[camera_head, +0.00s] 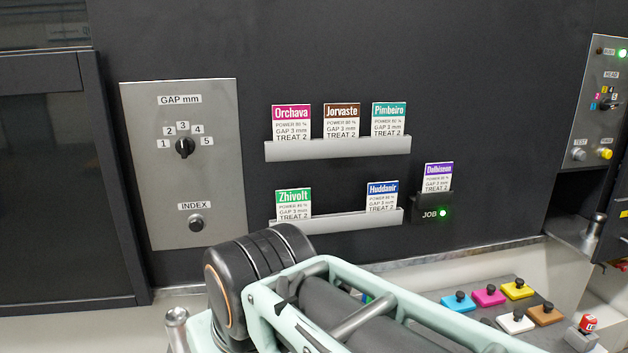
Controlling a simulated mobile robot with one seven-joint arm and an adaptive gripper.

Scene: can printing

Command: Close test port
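No part is clearly labelled as the test port. At the right edge, a dark recess (570,197) sits below a grey control panel (592,125), with a metal lever with a rounded end (594,228) beside it. A dark panel with yellow edging (614,228) is cut off by the right edge; I cannot tell whether it is a door of the port. My arm crosses the bottom middle with its black joint toward the left. My gripper is not in view.
A grey GAP and INDEX panel (185,170) is at left. Card racks (338,148) and a JOB holder (433,208) with a lit green light are on the dark wall. Colored blocks with black knobs (489,295) and a red-topped stamp (587,327) are at lower right.

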